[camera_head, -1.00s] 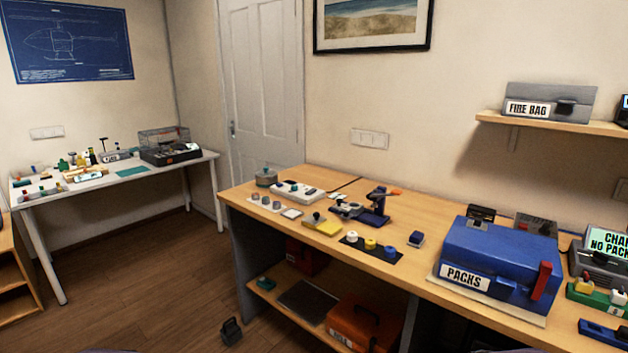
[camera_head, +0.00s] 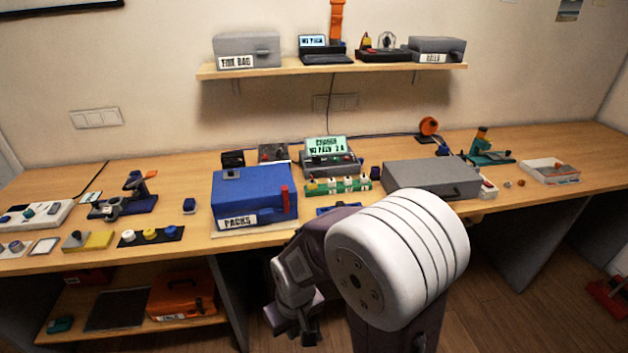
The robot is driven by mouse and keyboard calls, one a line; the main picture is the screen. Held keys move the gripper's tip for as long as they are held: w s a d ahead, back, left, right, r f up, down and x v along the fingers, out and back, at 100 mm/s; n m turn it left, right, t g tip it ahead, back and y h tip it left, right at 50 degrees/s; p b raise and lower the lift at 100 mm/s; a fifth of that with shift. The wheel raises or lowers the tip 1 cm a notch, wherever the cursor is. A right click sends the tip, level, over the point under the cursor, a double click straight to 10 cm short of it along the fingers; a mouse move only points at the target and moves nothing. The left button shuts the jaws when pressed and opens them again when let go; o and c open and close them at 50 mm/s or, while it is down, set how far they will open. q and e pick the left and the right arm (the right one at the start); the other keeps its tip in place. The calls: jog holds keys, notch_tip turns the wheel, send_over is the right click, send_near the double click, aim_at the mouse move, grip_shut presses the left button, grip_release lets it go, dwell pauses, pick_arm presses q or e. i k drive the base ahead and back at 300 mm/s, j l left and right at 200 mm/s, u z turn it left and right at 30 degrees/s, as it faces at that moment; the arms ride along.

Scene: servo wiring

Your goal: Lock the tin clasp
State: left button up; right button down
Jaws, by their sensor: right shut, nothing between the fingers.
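No label reads "tin", so I cannot tell for sure which box it is. The blue box (camera_head: 250,193) labelled PACKS stands closed on the bench, left of centre. A red lever-like clasp (camera_head: 285,200) stands upright at its front right side; whether it is locked cannot be told. A closed grey case (camera_head: 425,176) lies flat to the right, partly behind my arm. My right gripper (camera_head: 292,326) hangs in front of the bench, below and apart from the blue box, shut and empty. My left gripper is out of view.
A charger (camera_head: 328,160) and a green strip (camera_head: 337,185) of plugs stand between the two boxes. A shelf (camera_head: 335,70) with grey boxes hangs above. An orange case (camera_head: 182,296) sits on the lower shelf at left.

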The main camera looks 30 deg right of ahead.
aim_at(285, 190)
jog(key=z, duration=1)
jog(key=i, duration=0.15)
